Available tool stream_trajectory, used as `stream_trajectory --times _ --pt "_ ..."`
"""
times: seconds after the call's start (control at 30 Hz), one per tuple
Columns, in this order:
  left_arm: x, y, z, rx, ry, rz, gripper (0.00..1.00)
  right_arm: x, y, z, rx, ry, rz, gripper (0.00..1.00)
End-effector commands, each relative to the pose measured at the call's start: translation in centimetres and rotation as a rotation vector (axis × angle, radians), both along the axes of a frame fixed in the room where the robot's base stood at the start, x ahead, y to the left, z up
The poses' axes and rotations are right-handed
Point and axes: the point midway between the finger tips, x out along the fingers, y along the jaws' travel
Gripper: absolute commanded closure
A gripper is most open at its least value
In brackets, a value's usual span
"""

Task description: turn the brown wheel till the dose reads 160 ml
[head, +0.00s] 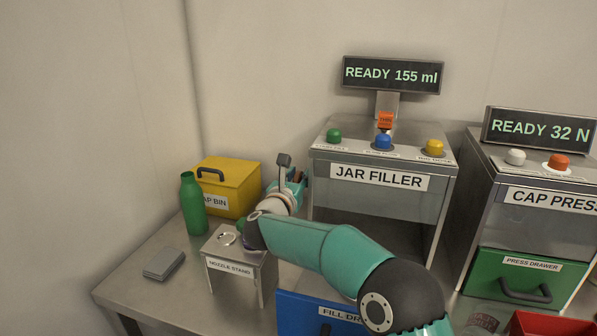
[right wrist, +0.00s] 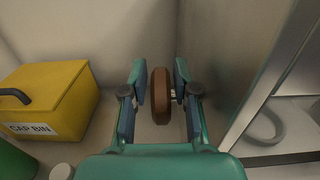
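The jar filler (head: 378,200) stands on the steel table, and its display (head: 391,75) reads "READY 155 ml". The brown wheel (right wrist: 161,95) shows edge-on in the right wrist view, on a short pale axle at its right side. My right gripper (head: 292,178) is at the left side of the jar filler in the head view. In the right wrist view my right gripper (right wrist: 160,84) is open, with one finger on each side of the wheel and a visible gap at the left finger. In the head view the gripper largely hides the wheel. My left gripper is not in view.
A yellow cap bin (head: 232,178), a green bottle (head: 193,204), a nozzle stand (head: 232,268) and a grey block (head: 164,263) stand left. The jar filler has green, blue and yellow buttons on top. The cap press (head: 538,222) is at right. My right arm crosses before the filler.

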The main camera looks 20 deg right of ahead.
Motion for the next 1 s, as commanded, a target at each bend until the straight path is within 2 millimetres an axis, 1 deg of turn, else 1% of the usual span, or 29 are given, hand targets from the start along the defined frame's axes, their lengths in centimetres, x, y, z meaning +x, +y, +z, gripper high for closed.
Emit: stream_trajectory --times 0.1,0.33,0.5,0.77,0.87,1.0 --pt "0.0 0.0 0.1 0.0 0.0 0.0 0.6 0.3 -0.2 0.0 0.0 0.0 0.0 0.71" --pt "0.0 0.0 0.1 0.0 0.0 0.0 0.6 0.3 -0.2 0.0 0.0 0.0 0.0 0.71" --pt "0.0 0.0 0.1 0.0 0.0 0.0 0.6 0.3 -0.2 0.0 0.0 0.0 0.0 0.99" --pt "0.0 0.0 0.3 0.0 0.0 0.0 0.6 0.3 -0.2 0.1 0.002 0.003 0.001 1.0" --pt "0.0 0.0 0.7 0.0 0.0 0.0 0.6 0.3 -0.2 0.2 0.011 0.014 0.001 1.0" --pt "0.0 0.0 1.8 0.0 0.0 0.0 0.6 0.4 -0.3 0.5 0.035 0.05 0.0 1.0"
